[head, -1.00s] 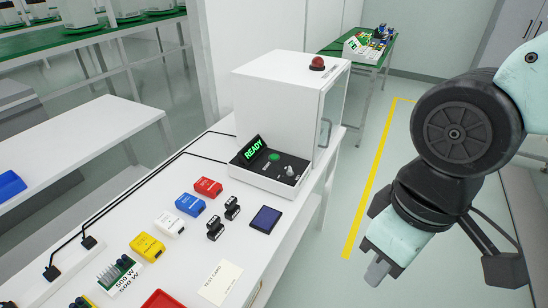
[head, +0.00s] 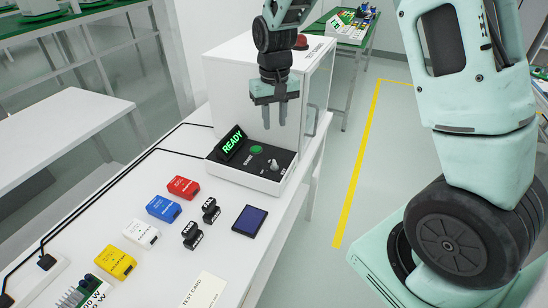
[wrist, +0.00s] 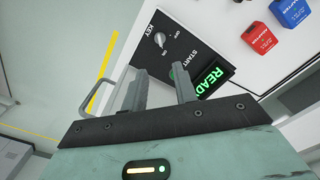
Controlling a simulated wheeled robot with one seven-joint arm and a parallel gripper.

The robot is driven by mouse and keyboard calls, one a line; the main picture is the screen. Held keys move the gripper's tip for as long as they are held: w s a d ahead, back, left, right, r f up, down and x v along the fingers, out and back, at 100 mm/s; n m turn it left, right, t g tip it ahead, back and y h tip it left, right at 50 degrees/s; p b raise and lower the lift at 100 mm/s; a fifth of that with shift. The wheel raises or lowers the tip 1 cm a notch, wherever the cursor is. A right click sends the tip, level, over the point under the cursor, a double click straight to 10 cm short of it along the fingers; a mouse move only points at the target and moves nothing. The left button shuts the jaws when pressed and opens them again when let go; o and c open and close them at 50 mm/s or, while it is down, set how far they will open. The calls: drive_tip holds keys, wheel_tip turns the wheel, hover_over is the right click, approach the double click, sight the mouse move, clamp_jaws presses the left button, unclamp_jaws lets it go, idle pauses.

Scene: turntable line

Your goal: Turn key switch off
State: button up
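The key switch (head: 273,167) is a small light knob on the black panel at the front of the white test box (head: 235,95). In the wrist view the key switch (wrist: 160,41) lies beyond the fingertips, beside the label KEY. The READY display (head: 231,144) is lit green, and a green START button (head: 257,149) sits left of the key switch. My gripper (head: 274,124) points down above the panel, apart from the key switch. Its two fingers are spread and empty, as the wrist view also shows (wrist: 158,75).
Red (head: 183,187), blue (head: 163,208), white (head: 141,233) and yellow (head: 116,262) modules lie left of the panel. Black weights (head: 211,210) and a dark blue pad (head: 249,219) lie in front. A red dome (head: 301,42) tops the box.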

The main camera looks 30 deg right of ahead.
sight(274, 165)
wheel_tip(274, 165, down, 14)
drive_tip(key=shift+s+r+p, duration=0.1)
drive_tip(key=shift+r+p, duration=0.1)
drive_tip(key=shift+p, duration=0.65)
clamp_jaws()
